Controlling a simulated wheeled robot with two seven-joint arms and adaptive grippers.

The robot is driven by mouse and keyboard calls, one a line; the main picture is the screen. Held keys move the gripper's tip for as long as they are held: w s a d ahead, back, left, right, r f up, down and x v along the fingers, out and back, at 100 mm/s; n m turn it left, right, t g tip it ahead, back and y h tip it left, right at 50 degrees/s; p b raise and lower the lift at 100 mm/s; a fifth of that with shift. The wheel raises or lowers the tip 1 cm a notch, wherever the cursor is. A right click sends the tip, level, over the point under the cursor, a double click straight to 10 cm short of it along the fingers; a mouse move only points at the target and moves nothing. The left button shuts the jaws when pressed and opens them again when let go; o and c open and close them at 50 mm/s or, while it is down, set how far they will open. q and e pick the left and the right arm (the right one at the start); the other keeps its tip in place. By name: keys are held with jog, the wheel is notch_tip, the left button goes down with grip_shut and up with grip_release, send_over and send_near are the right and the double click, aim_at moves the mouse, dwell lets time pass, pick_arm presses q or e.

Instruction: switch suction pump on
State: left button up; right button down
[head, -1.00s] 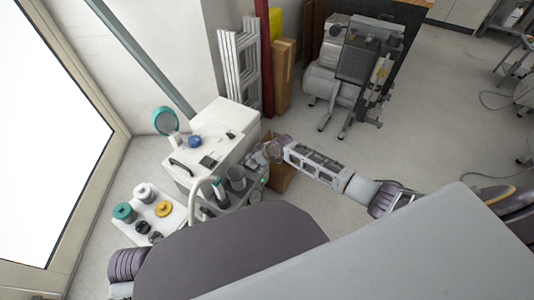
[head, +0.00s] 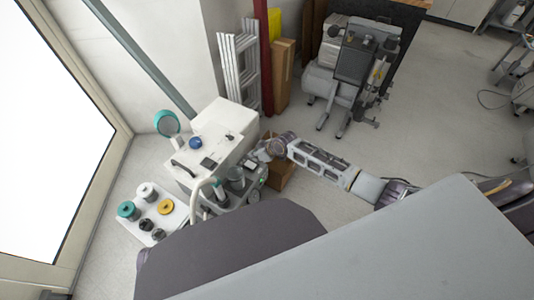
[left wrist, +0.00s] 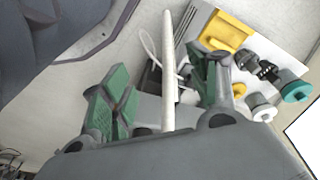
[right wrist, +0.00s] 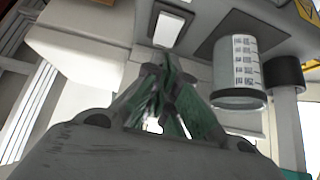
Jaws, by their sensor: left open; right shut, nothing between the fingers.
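The suction pump appears to be the low grey unit (head: 240,193) with a jar on top, beside the white cabinet in the head view. In the right wrist view its grey panel carries a white rocker switch (right wrist: 168,30) and a clear graduated jar (right wrist: 238,75). My right gripper (right wrist: 160,72) is shut and empty, its fingertips just below the switch in that view; I cannot tell whether they touch. It also shows at the pump in the head view (head: 260,154). My left gripper (left wrist: 165,88) is open, with a pale tube (left wrist: 168,65) showing between its fingers. It is hidden in the head view.
A white cabinet (head: 222,135) stands behind the pump. A white tray (head: 135,222) with several spools and caps lies to the left. A cardboard box (head: 280,178) is right of the pump. A grey compressor (head: 350,70) stands further back. Open floor lies to the right.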

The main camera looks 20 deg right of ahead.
pick_arm(q)
jog(key=shift+s+a+f+p, duration=0.1)
jog(key=shift+a+f+p, duration=0.2)
jog(key=shift+f, duration=0.6)
jog(key=shift+s+a+f+p, duration=0.1)
jog(key=shift+f+p, duration=0.3)
jog(key=shift+f, duration=0.45)
jog(key=shift+s+a+f+p, duration=0.15)
jog(key=shift+f+p, duration=0.2)
jog(key=shift+f, duration=0.55)
pick_arm(e)
jog(key=s+d+f+v, duration=0.1)
jog(key=v, duration=0.6)
jog(key=shift+s+r, duration=0.1)
jog(key=shift+s, duration=0.05)
pick_arm(q)
jog(key=shift+w, duration=0.15)
